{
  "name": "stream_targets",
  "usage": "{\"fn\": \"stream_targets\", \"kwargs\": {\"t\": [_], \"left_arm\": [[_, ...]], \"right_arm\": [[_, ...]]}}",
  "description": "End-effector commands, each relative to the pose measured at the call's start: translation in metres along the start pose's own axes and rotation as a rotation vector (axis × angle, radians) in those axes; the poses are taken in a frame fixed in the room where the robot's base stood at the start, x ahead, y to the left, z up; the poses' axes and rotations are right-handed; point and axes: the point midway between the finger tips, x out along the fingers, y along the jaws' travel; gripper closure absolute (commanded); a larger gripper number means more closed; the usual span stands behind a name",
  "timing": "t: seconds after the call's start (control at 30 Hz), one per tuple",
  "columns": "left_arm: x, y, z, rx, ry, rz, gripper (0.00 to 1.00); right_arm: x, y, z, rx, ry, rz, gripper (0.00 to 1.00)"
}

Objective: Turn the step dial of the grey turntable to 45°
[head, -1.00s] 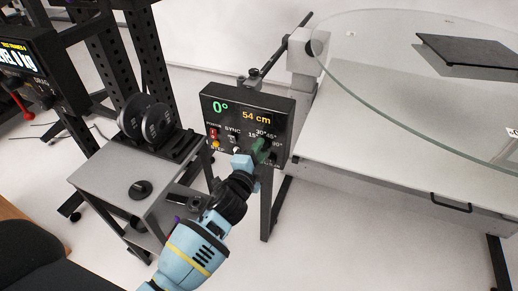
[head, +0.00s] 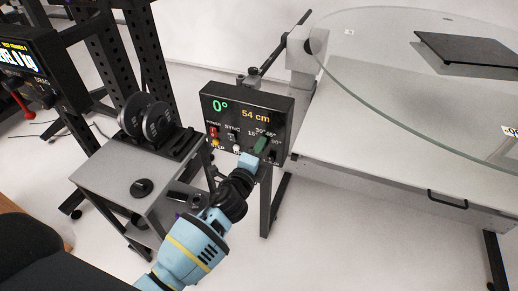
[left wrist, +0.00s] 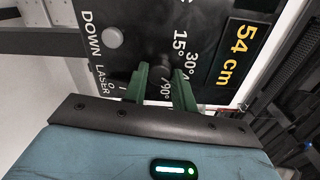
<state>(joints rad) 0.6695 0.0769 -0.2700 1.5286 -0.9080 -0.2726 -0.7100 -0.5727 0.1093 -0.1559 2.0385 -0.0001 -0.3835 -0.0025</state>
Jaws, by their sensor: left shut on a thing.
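The grey turntable's black control box (head: 245,110) stands on a post in the middle of the head view and reads 0° and 54 cm. My left gripper (head: 261,145) is at the box's lower right, its green fingers over the step dial. In the left wrist view the gripper (left wrist: 160,78) has its fingers either side of the dark step dial (left wrist: 165,62), shut on it. The marks 15°, 30° and 90° show beside it; in the head view the fingers hide part of the scale. The dial's pointer cannot be made out. My right gripper is not in view.
The large glass turntable disc (head: 400,105) with a black plate (head: 465,50) stands at the right over a white base (head: 390,180). A grey side table (head: 125,180) with black discs (head: 145,118) stands left of the box. A black rack is behind it.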

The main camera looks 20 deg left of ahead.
Motion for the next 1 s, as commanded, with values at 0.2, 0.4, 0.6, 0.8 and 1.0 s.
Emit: {"fn": "stream_targets", "kwargs": {"t": [0.2, 0.4, 0.6, 0.8, 1.0], "left_arm": [[0.0, -0.001, 0.0, -0.001, 0.001, -0.001, 0.96], [0.0, -0.001, 0.0, -0.002, 0.0, -0.001, 0.52], [0.0, 0.0, 0.0, -0.002, 0.0, 0.0, 0.52], [-0.008, 0.001, 0.0, -0.002, 0.0, 0.002, 0.52], [-0.037, 0.0, 0.0, -0.001, 0.001, 0.001, 0.52]], "right_arm": [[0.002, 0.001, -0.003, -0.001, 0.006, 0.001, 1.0], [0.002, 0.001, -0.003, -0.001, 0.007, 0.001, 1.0], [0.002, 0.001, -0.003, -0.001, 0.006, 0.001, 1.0], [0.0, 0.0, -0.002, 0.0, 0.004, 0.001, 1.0], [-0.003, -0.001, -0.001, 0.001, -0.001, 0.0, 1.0]]}}
